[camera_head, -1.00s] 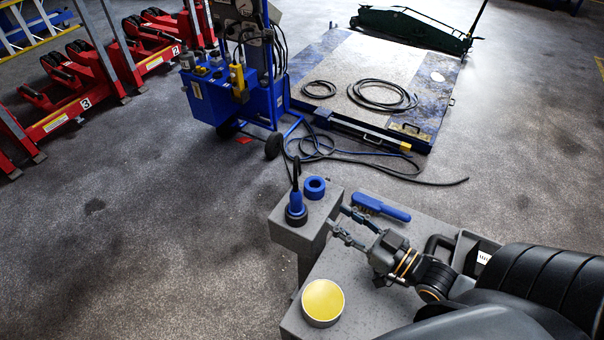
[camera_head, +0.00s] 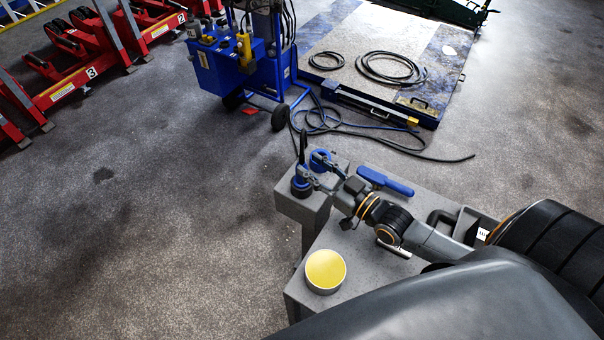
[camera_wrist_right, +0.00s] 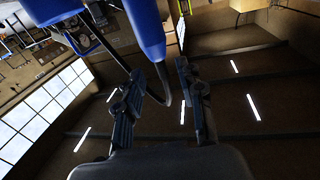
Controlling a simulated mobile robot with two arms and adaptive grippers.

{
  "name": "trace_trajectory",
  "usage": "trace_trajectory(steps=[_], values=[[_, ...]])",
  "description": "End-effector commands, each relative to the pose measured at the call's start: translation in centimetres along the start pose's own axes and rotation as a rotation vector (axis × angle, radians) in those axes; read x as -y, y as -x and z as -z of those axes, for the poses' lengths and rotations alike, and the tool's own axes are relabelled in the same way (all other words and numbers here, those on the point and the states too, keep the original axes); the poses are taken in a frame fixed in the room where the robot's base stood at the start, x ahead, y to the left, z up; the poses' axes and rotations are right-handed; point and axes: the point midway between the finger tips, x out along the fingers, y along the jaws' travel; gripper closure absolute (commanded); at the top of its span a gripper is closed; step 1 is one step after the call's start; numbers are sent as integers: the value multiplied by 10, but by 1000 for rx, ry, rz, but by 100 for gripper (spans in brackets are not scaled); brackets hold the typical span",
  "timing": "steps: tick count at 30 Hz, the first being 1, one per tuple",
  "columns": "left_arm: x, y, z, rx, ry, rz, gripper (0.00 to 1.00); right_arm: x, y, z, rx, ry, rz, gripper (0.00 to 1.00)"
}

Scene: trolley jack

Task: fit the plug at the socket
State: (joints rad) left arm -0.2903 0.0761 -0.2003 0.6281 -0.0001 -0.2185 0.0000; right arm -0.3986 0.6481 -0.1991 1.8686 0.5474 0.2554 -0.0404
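The plug (camera_head: 301,186) is blue with a black lower collar and a black cable rising from its top. It stands upright at the near left of the grey block (camera_head: 292,207). The blue ring-shaped socket (camera_head: 320,159) sits beside it on the block, partly hidden by a finger. My right gripper (camera_head: 314,173) is at the block, its fingers reaching to the plug and socket. In the right wrist view its fingertips (camera_wrist_right: 158,70) are apart, with a blue cylindrical part just beyond them; I cannot tell whether they touch it. My left gripper is not in view.
A blue-handled brush (camera_head: 385,181) and a round yellow-topped tin (camera_head: 325,270) are on the grey bench. A blue machine (camera_head: 240,68) stands behind, with hoses (camera_head: 390,68) on a platform and cables on the floor. Open floor lies to the left.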

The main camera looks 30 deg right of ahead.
Motion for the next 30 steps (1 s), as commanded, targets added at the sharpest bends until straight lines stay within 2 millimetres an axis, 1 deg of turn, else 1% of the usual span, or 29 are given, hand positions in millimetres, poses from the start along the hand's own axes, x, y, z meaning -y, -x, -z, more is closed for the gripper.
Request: trace_trajectory(steps=[1,3,7,11,17,18,23,24,30], values=[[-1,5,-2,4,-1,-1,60,0,-8,2,-3,-1,-1,62],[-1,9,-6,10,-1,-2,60,1,-18,1,-3,0,-1,62],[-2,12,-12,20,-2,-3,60,1,-33,0,-3,0,0,62],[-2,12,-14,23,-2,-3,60,1,-40,-2,-1,0,0,62],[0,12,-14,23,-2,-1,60,2,-40,-2,-1,0,0,62],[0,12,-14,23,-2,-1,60,2,-40,-2,-1,0,0,66],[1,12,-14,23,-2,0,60,1,-40,-2,-1,0,0,99],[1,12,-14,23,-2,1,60,1,-40,-2,-1,0,0,100],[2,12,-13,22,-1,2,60,1,-40,-2,-2,0,0,100]])
